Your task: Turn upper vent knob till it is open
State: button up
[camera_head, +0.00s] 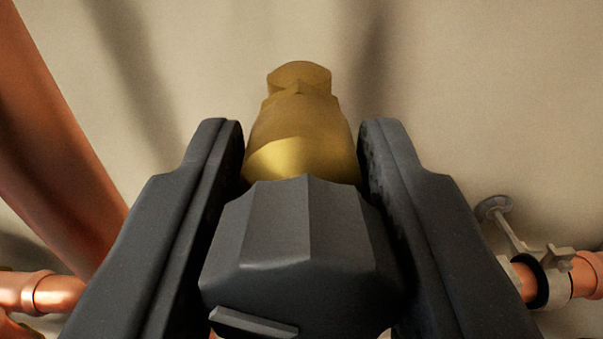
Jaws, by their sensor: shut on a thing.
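The dark grey, faceted vent knob (300,228) sits low in the middle of the camera view. A small raised bar shows on its lower left face. The brass vent body (302,130) rises behind it, narrowing to a small brass cap at the top. My gripper (301,128) has one black finger on each side of the knob and is shut on it. The fingertips reach past the knob, alongside the brass body. The finger contact faces are partly hidden. I cannot tell from this view whether the vent is open.
A thick copper pipe (50,140) runs diagonally at the left. A thinner copper pipe (55,293) lies at the lower left. At the lower right, a metal bracket (515,235) and a black-lined clamp (545,283) hold another copper pipe. A plain beige wall (480,90) stands behind.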

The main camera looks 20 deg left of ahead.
jog(key=n, duration=0.3)
jog(key=shift+f+n, duration=0.15)
jog(key=shift+n, duration=0.15)
jog(key=n+b, duration=0.1)
jog(key=n, duration=0.1)
jog(key=shift+n, duration=0.4)
jog(key=n+b, duration=0.2)
jog(key=n, duration=0.1)
jog(key=shift+s+f+b, duration=0.1)
jog(key=shift+f+b, duration=0.1)
jog(key=shift+b, duration=0.2)
jog(key=n+b, duration=0.3)
jog(key=shift+n, duration=0.3)
jog(key=shift+r+n, duration=0.1)
jog(key=shift+n, duration=0.2)
jog(key=o, duration=1)
jog(key=shift+r, duration=0.1)
jog(key=shift+c, duration=0.2)
jog(key=p+v, duration=0.2)
jog(key=v, duration=1.1)
jog(key=shift+s, duration=0.35)
